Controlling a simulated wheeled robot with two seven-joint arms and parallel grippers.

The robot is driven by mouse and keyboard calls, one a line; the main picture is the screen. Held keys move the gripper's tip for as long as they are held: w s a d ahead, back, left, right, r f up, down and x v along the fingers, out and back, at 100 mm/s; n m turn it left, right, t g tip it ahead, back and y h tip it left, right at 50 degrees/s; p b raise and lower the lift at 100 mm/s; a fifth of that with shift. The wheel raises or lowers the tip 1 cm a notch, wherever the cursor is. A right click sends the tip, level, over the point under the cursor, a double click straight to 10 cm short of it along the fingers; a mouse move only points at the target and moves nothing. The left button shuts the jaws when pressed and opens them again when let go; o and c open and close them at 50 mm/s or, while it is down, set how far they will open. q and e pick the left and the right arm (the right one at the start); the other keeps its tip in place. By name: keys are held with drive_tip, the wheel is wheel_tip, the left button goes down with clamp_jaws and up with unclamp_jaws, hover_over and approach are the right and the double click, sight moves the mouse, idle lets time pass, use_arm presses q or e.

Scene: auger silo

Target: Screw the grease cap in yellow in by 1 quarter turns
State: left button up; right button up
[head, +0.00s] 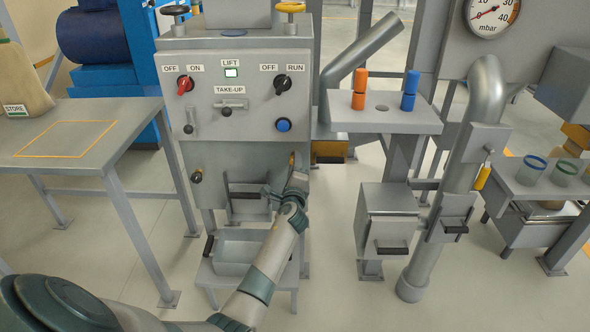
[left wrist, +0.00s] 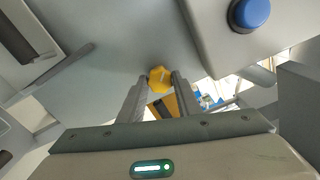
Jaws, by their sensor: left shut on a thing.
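The yellow grease cap (head: 292,160) is on the lower right of the grey cabinet's front, mostly hidden behind my left gripper in the head view. In the left wrist view the cap (left wrist: 160,78) is a yellow faceted knob between the two fingertips. My left gripper (head: 294,174) is shut on it, and its fingers (left wrist: 160,84) lie on both sides of the cap. My right gripper is not in view.
The grey cabinet (head: 236,105) carries switches and a blue button (head: 283,125) above the cap. A second knob (head: 196,177) sits at its lower left. A grey tray (head: 238,250) is below. A shelf with orange (head: 359,90) and blue (head: 410,90) pieces stands right.

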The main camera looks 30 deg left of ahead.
use_arm(q)
drive_tip(key=shift+n+b, duration=0.65)
drive_tip(key=shift+n, duration=0.95)
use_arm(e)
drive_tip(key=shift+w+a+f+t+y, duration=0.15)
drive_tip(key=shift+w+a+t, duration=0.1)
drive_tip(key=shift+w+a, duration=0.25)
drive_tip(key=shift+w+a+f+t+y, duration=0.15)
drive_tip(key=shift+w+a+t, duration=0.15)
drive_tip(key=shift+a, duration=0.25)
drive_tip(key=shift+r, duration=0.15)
use_arm(q)
drive_tip(key=o, duration=1.1)
drive_tip(key=shift+a, duration=0.1)
drive_tip(key=shift+s, duration=0.1)
drive_tip(key=p+v, duration=0.1)
drive_tip(key=v, duration=1.6)
drive_tip(key=shift+s+d+f, duration=0.1)
drive_tip(key=shift+d, duration=0.15)
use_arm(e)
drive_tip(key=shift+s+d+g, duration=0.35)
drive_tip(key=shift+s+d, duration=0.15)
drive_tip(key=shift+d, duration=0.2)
